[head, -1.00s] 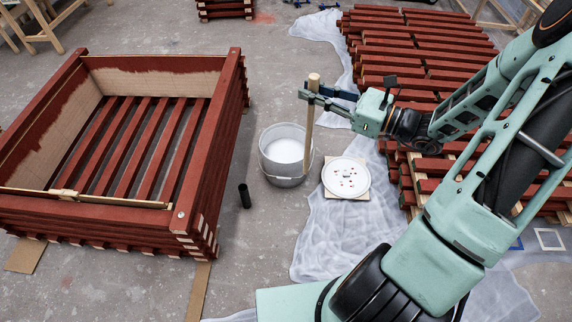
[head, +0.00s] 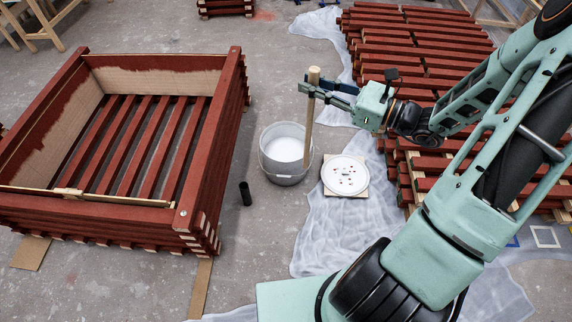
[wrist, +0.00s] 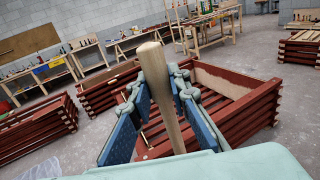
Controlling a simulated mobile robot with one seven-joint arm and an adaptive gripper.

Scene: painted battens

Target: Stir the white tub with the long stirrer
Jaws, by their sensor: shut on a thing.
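The long stirrer (head: 310,115) is a pale wooden rod, close to upright. My gripper (head: 312,89) is shut on it near its upper end, which also shows between the blue finger pads in the wrist view (wrist: 165,95). The white tub (head: 267,160) stands on the floor with white liquid inside. In the head view the stirrer's lower part crosses in front of the tub's right rim and outer wall, so its lower end does not look to be inside. I cannot tell whether it touches the wall.
A round white lid (head: 345,184) with red spots lies right of the tub on a board. A small black cylinder (head: 245,194) stands to its left. A red batten crate (head: 210,150) is further left; stacked red battens (head: 420,60) lie at the right on plastic sheeting.

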